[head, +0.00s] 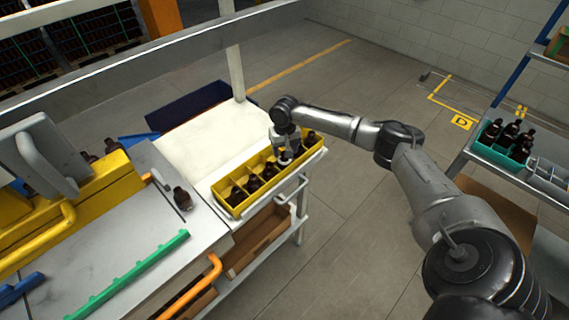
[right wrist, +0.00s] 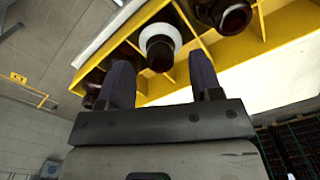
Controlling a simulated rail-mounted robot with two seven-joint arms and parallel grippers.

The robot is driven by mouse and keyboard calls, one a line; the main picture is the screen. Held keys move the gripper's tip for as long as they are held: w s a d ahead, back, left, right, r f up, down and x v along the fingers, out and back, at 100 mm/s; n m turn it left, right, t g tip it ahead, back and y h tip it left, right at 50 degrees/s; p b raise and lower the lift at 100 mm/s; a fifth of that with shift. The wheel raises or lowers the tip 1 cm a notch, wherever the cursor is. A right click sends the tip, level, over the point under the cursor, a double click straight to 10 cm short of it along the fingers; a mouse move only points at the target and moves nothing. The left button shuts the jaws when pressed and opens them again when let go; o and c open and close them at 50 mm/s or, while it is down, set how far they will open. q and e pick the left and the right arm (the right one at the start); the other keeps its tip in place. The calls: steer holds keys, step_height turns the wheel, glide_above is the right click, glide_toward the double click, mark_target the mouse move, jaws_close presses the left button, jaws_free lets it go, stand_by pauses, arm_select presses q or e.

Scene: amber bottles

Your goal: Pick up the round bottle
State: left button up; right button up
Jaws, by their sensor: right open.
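A yellow divided crate (head: 226,188) holds several dark amber bottles (head: 253,184) in a row. My right gripper (head: 286,150) is over the crate, pointing down at a bottle with a white ring. In the right wrist view my open right gripper (right wrist: 160,62) has one finger on each side of this white-ringed bottle (right wrist: 160,52), which still stands in its compartment. I cannot tell whether the fingers touch it, or which bottle is the round one. Another dark bottle (head: 182,199) stands alone on the grey worktop to the left. My left gripper is not in view.
The crate's yellow walls and dividers (right wrist: 265,47) are close around the fingers. A yellow machine (head: 110,195) and a green rail (head: 135,275) are on the left. A teal crate of bottles (head: 488,142) is on the right shelf. A white surface (head: 205,140) behind the yellow crate is clear.

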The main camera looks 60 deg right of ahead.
mark_target(284, 162)
steer(key=shift+f, duration=1.15)
jaws_close()
